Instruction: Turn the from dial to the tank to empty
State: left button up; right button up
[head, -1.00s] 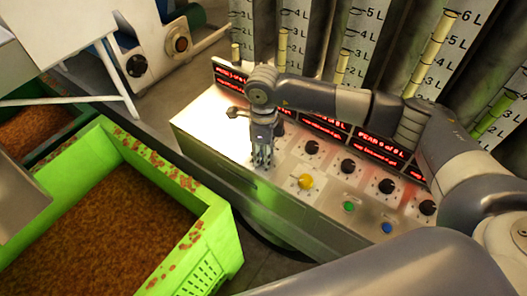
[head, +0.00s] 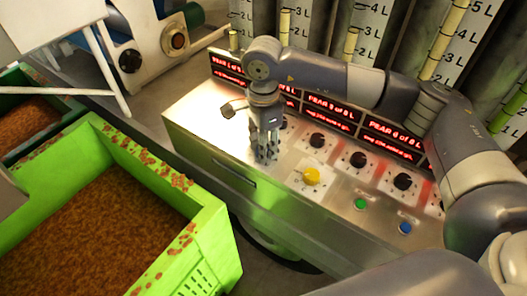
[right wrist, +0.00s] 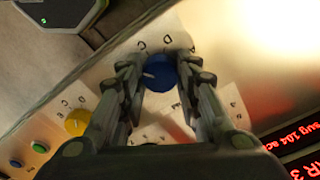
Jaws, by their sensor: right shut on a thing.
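My right gripper (head: 266,158) points down at the left part of the metal control panel (head: 232,187). In the right wrist view its two fingers (right wrist: 163,90) are shut on a blue dial (right wrist: 160,72), one finger on each side. The dial has a white pointer mark toward the left and sits on a white plate with letters, among them C and D. The fingers hide the dial in the head view. A yellow dial (head: 312,176) is to the right of the gripper; it also shows in the right wrist view (right wrist: 77,122). My left gripper is out of view.
Several black knobs (head: 358,159) line the panel below red-lit displays (head: 328,109). A green button (head: 361,203) and a blue button (head: 405,228) are near its front edge. Litre-marked tanks (head: 362,22) stand behind. A green crate (head: 205,232) of brown pulp is at left.

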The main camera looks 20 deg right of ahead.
jog(key=shift+n+b, duration=0.65)
jog(key=shift+n, duration=0.05)
jog(key=o, duration=1.1)
jog(key=shift+c, duration=0.2)
jog(key=shift+o, duration=0.3)
notch_tip(320, 180, up, 12)
